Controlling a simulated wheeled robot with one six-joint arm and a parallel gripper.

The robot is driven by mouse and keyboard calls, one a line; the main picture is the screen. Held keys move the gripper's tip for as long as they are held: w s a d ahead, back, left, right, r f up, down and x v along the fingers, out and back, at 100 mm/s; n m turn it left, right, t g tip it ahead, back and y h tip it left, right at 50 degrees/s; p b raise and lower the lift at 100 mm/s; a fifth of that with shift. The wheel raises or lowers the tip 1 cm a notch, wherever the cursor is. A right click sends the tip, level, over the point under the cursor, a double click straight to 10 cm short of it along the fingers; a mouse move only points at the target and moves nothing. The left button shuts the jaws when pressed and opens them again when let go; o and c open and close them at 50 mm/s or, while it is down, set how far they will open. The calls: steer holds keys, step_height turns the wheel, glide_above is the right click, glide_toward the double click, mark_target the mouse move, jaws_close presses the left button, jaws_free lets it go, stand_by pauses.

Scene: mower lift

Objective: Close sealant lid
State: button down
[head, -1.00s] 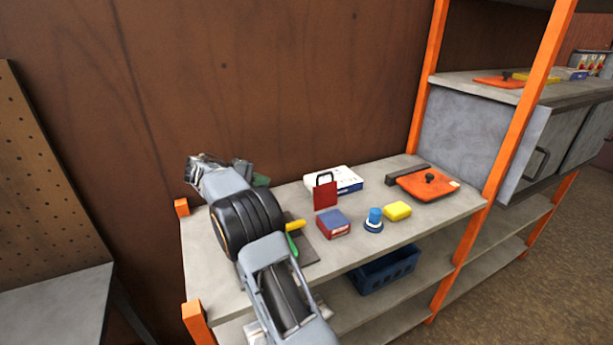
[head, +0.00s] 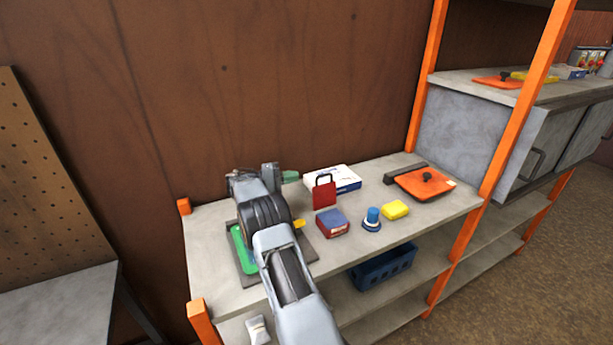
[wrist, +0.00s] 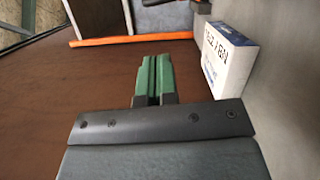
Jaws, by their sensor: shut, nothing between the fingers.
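No label reads clearly as sealant, so I cannot tell which item is meant. A white box with blue print (head: 335,179) lies at the back of the shelf, and it also shows right of my fingers in the wrist view (wrist: 228,60). A red panel with a dark handle (head: 324,194) stands upright at its front left; I cannot tell whether they are joined. A round blue-topped container with a white band (head: 372,219) stands farther front. My gripper (head: 291,176) is shut and empty, left of the white box and apart from it; its green fingers show in the wrist view (wrist: 153,80).
A red-and-blue box (head: 332,223) and a yellow block (head: 395,209) stand nearby. An orange plate with a black knob (head: 425,183) lies at the right, beside a dark bar (head: 405,173). A green item (head: 241,249) lies on a dark mat under my arm. Orange posts (head: 477,215) flank the shelf.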

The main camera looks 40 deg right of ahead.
mark_target(324, 191)
steer(key=shift+s+d+r+p, duration=0.1)
steer(key=shift+s+d+p, duration=0.25)
steer(key=shift+s, duration=0.45)
steer(key=shift+s+d+r+p, duration=0.1)
steer(key=shift+s+d+p, duration=0.25)
steer(key=shift+s, duration=0.4)
steer(key=shift+s+d+p, duration=0.2)
steer(key=shift+s+d, duration=0.2)
steer(key=shift+s, duration=0.4)
